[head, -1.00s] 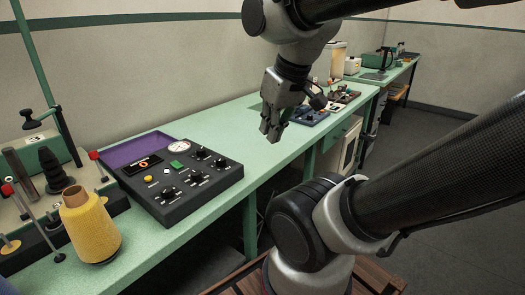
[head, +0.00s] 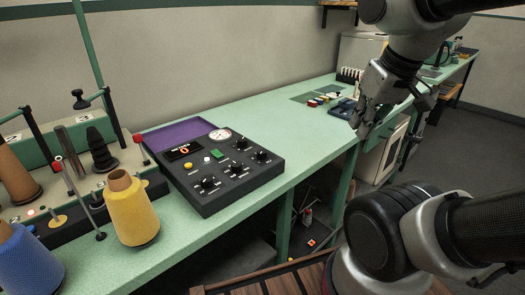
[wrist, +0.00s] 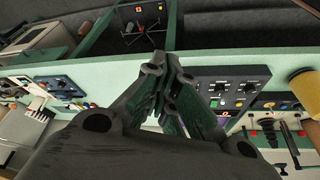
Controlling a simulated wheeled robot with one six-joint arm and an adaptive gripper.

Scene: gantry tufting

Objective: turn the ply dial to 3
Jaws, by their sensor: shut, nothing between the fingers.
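A black control box (head: 232,190) sits on the green bench, left of the picture's middle. It carries several black dials with white pointers, such as one at its front (head: 207,184) and one at its right (head: 261,157). Their labels are too small to read, so I cannot tell which is the ply dial or its setting. My gripper (head: 362,122) is shut and empty, right of the box and well apart from it. In the wrist view my gripper (wrist: 166,62) hides part of the box (wrist: 240,78).
The box also has a round gauge (head: 219,134), a red display (head: 184,150) and coloured buttons. A yellow yarn cone (head: 133,215) and blue cone (head: 28,262) stand at its left. A purple tray (head: 172,134) lies behind it.

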